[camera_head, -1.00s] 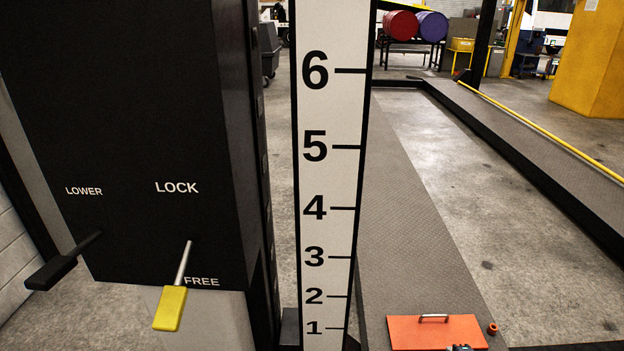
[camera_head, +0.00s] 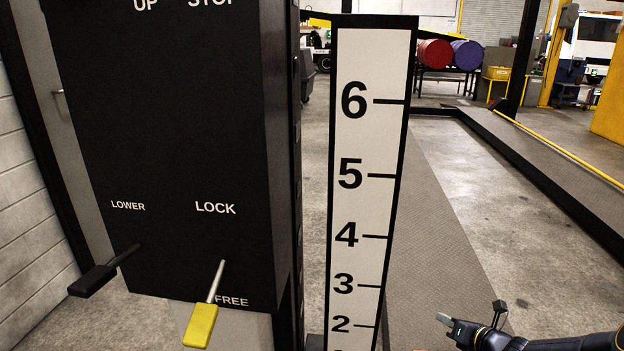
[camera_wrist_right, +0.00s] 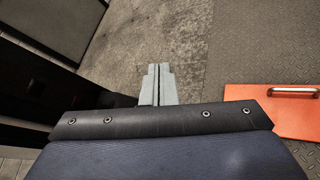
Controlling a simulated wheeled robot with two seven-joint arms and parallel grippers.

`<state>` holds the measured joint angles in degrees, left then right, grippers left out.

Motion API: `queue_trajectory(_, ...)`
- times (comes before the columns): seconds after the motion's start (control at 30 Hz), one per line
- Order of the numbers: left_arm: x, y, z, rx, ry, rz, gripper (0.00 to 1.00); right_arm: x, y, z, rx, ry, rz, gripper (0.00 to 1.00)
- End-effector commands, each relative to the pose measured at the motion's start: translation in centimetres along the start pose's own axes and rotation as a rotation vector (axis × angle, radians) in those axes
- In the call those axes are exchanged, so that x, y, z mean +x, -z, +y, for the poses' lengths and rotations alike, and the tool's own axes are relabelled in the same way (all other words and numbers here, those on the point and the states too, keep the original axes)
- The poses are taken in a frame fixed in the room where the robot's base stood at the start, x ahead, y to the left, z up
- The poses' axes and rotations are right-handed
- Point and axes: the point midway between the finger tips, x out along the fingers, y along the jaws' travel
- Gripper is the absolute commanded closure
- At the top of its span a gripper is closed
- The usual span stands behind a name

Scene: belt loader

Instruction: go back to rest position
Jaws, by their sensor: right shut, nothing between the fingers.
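My right gripper (camera_head: 446,320) shows at the lower right of the head view, with its arm coming in from the right edge. In the right wrist view its two fingers (camera_wrist_right: 157,85) are together, with nothing between them. It is apart from the black control column (camera_head: 170,150), which carries a yellow lever (camera_head: 201,325) near the FREE label and a black lever (camera_head: 93,281) under LOWER. My left gripper is not in view.
A white numbered height scale (camera_head: 358,190) stands between the column and my right gripper. An orange plate with a metal handle (camera_wrist_right: 290,118) lies on the ramp. Open floor (camera_head: 490,210) lies beyond, with red and purple drums (camera_head: 435,53) far back.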

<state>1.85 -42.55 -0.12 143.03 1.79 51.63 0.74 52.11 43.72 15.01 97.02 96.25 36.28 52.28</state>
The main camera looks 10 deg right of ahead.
Motion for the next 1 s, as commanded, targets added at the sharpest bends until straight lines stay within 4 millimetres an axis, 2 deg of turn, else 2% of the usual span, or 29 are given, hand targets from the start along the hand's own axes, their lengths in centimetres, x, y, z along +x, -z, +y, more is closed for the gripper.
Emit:
queue_trajectory(0.03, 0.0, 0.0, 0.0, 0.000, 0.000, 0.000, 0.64, -0.8, -1.8, 4.0, -0.176, -0.063, 0.025, 1.00)
queue_trajectory(0.1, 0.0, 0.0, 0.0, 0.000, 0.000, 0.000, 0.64, -2.2, -3.1, 9.1, -0.430, -0.152, 0.063, 1.00)
queue_trajectory(0.17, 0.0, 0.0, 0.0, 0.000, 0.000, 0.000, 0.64, -3.8, -3.7, 13.4, -0.655, -0.231, 0.090, 1.00)
queue_trajectory(0.2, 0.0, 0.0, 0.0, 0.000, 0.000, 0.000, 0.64, -5.2, -3.8, 16.2, -0.812, -0.285, 0.107, 1.00)
queue_trajectory(0.3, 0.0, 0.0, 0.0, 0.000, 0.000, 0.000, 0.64, -9.2, -3.1, 22.1, -1.192, -0.413, 0.140, 1.00)
queue_trajectory(0.43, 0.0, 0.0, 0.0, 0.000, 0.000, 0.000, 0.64, -14.9, -0.8, 27.7, -1.672, -0.567, 0.169, 1.00)
queue_trajectory(0.53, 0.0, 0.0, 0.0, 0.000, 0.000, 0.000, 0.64, -19.3, 1.5, 30.0, -2.009, -0.667, 0.185, 1.00)
queue_trajectory(0.7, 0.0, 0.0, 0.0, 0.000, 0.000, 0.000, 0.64, -24.4, 4.9, 30.9, -2.428, -0.781, 0.206, 1.00)
queue_trajectory(0.8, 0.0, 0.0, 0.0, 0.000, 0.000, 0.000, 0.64, -26.4, 6.4, 30.7, -2.611, -0.826, 0.218, 1.00)
queue_trajectory(1.0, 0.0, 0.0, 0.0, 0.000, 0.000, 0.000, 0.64, -29.3, 8.8, 29.7, -2.913, -0.889, 0.243, 1.00)
